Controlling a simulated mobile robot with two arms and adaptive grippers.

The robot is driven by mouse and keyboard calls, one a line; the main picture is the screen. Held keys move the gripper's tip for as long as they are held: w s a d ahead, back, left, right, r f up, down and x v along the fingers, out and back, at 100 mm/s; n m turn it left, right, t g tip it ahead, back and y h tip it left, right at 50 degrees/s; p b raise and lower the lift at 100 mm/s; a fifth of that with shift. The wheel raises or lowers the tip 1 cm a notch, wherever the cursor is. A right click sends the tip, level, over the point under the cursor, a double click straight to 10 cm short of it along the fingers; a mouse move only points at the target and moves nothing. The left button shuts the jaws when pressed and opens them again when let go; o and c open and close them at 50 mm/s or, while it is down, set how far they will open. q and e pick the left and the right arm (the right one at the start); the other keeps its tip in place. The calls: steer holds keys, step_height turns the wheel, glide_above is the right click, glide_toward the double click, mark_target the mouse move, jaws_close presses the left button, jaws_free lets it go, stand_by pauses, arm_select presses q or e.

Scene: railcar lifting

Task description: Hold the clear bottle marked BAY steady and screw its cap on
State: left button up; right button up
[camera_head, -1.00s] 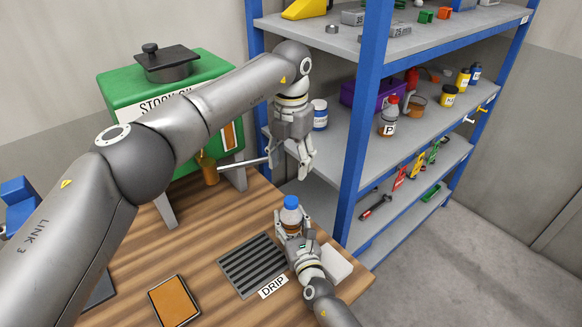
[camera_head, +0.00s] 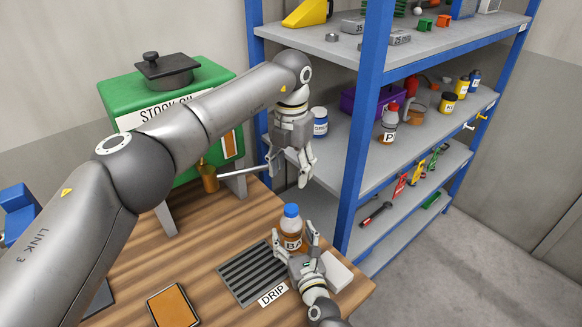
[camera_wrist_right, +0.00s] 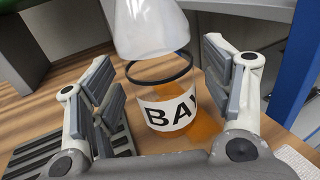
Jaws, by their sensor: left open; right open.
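The clear bottle (camera_head: 290,226) marked BAY stands upright on the wooden table, with amber liquid low inside. A blue cap (camera_head: 291,210) sits on its top; how tight it is, I cannot tell. In the right wrist view the bottle (camera_wrist_right: 167,102) shows between my spread fingers, its label partly hidden and its top out of frame. My right gripper (camera_head: 295,239) is open on the near side of the bottle, with gaps beside it. My left gripper (camera_head: 288,179) is open and empty, above and behind the bottle, pointing down.
A slatted drip tray (camera_head: 250,274) lies left of the bottle. A green stock tank (camera_head: 120,88) with a tap and lever stands behind. A blue-framed shelf (camera_head: 356,180) rises close on the right. An orange pad (camera_head: 172,305) lies at the front; open wood is around it.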

steer(key=v, duration=0.9)
steer(key=shift+s, duration=0.1)
steer(key=shift+d, duration=0.1)
